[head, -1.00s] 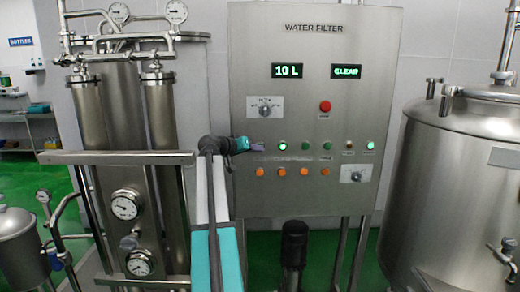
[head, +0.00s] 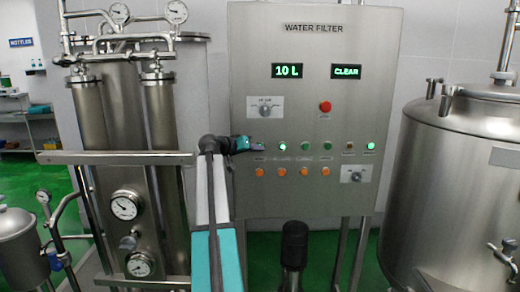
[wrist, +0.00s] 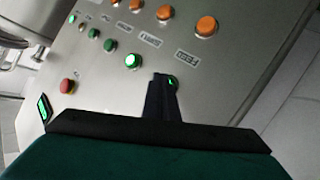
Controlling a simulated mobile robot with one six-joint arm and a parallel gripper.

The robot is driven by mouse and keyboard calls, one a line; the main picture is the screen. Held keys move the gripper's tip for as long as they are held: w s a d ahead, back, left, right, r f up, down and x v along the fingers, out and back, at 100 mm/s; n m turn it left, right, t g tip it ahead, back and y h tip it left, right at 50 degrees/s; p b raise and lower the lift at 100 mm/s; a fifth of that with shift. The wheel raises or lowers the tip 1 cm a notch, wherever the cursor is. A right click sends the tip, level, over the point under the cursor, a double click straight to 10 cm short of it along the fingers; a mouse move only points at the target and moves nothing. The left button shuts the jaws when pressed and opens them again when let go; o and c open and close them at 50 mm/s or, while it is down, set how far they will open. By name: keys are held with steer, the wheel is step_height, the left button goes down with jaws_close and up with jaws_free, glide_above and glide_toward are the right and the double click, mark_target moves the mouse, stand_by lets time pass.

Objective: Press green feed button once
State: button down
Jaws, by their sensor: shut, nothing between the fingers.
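My gripper (head: 257,146) is shut and empty, its tip at the left end of the button row on the water filter panel (head: 370,60). In the wrist view the closed fingers (wrist: 165,82) cover most of a green button (wrist: 173,82); a small lit green part shows beside the tip. The label between it and an orange button (wrist: 206,26) reads FEED. In the head view my gripper hides this button. I cannot tell whether the tip touches or presses it. A lit green button (head: 281,146) is just to the right.
More green buttons (head: 305,146) continue the row, with orange buttons (head: 282,171) below. A red button (head: 325,107) and displays reading 10 L (head: 287,71) and CLEAR (head: 346,72) are above. Steel filter columns (head: 165,120) stand left, a tank (head: 450,190) right.

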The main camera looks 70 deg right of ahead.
steer(key=shift+s+a, duration=0.3)
steer(key=shift+a, duration=0.45)
steer(key=a, duration=0.1)
steer(key=s+a, duration=0.1)
steer(key=a, duration=0.1)
steer(key=a+b, duration=0.1)
steer(key=shift+s+a, duration=0.35)
steer(key=shift+s, duration=0.05)
stand_by(0.4)
stand_by(0.7)
